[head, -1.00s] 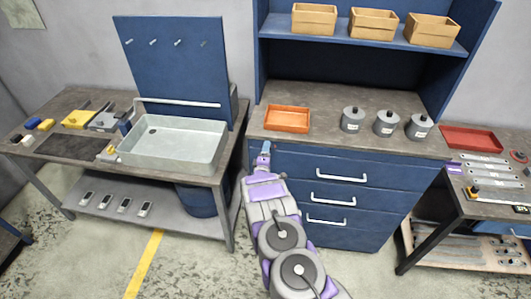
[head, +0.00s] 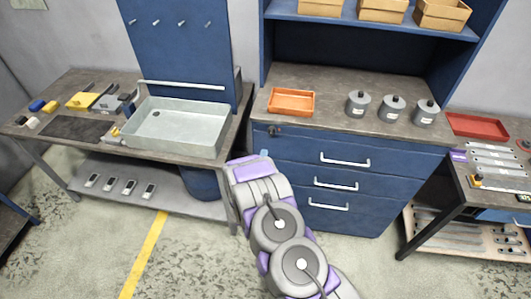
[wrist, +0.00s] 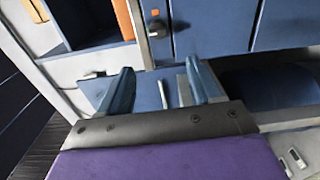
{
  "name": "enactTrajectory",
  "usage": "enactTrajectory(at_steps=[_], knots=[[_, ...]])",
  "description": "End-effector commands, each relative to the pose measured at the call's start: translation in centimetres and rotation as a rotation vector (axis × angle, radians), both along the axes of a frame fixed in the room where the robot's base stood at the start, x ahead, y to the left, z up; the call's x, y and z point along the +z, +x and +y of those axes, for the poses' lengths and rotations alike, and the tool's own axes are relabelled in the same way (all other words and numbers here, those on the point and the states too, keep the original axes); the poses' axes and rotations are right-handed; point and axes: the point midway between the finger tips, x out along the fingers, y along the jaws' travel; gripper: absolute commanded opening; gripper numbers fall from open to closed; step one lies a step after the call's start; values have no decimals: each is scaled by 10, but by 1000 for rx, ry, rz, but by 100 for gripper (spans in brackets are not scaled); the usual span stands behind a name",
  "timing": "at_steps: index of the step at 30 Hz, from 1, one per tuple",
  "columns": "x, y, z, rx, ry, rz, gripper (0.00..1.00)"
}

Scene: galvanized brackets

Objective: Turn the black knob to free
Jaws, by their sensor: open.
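The black knob (head: 274,131) is on the upper left of the blue drawer cabinet's front, beside the top drawer, with a small reddish mark by it. It also shows in the wrist view (wrist: 157,27), at the top centre beyond the fingers, with an orange mark above it. My gripper (wrist: 160,75) is open and empty, its two blue fingers spread and apart from the knob. In the head view my gripper (head: 264,154) is mostly hidden by my wrist, just below and left of the knob. The knob's exact setting is too small to read.
Three drawer handles (head: 345,161) stick out right of my arm. An orange tray (head: 291,102) and three grey canisters (head: 392,108) stand on the counter above. A bench with a grey basin (head: 175,127) is at left. Another bench with a red tray (head: 477,126) is at right.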

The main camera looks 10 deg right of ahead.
Motion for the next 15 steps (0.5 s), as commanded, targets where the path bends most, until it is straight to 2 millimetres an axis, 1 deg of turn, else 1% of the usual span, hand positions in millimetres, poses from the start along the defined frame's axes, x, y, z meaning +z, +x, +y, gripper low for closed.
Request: enactTrajectory(at_steps=[1,6,15], knots=[[0,-7,4,2,0,0,64],[0,-20,8,1,1,0,64],[0,-24,8,0,1,-1,64]])
